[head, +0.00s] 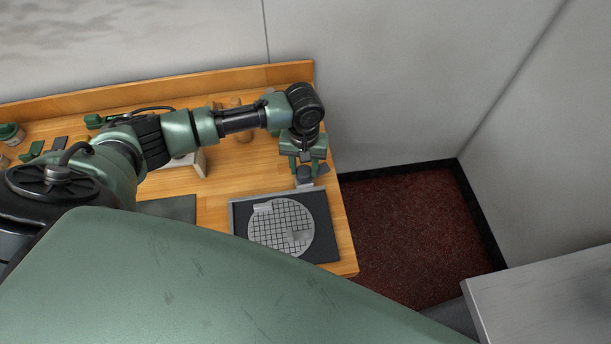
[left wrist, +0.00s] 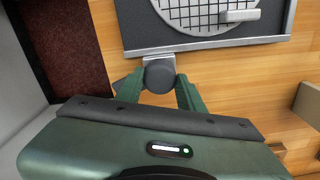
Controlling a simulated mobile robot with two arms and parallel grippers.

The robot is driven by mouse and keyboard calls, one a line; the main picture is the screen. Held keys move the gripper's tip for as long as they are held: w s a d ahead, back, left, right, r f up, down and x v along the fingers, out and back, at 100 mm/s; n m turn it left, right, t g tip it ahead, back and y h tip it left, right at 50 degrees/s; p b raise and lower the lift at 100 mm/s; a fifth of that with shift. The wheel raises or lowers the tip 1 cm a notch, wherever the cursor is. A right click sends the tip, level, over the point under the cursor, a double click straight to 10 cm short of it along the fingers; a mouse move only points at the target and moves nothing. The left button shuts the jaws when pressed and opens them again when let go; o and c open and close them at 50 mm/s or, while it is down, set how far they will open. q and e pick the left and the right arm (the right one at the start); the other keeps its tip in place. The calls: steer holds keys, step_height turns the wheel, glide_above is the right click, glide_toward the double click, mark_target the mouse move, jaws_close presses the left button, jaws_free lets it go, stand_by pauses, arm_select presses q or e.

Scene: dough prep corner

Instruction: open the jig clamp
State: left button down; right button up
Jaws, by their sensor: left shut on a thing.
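The jig is a dark board (head: 238,222) with a metal edge, bearing a round pale disc (head: 270,232) marked with a grid. It also shows at the top of the left wrist view (left wrist: 140,32). At its edge sits the jig clamp, with a small metal plate and a dark round knob (left wrist: 160,76). My left gripper (head: 304,170) comes down over the clamp at the jig's far right corner. Its green fingers (left wrist: 158,84) are shut on the knob, one on each side. Whether the clamp is open or closed I cannot tell. My right gripper is not in view.
The wooden bench (head: 215,207) has a raised back edge and ends just right of the jig. A grey surface (head: 550,300) stands at lower right, beyond dark red floor.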

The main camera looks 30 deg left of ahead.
arm_select(q)
steer(key=shift+n, duration=0.5)
steer(key=shift+n, duration=1.2)
steer(key=shift+s, duration=0.1)
steer(key=n, duration=0.2)
steer(key=shift+n, duration=0.3)
steer(key=c, duration=0.9)
jaws_free()
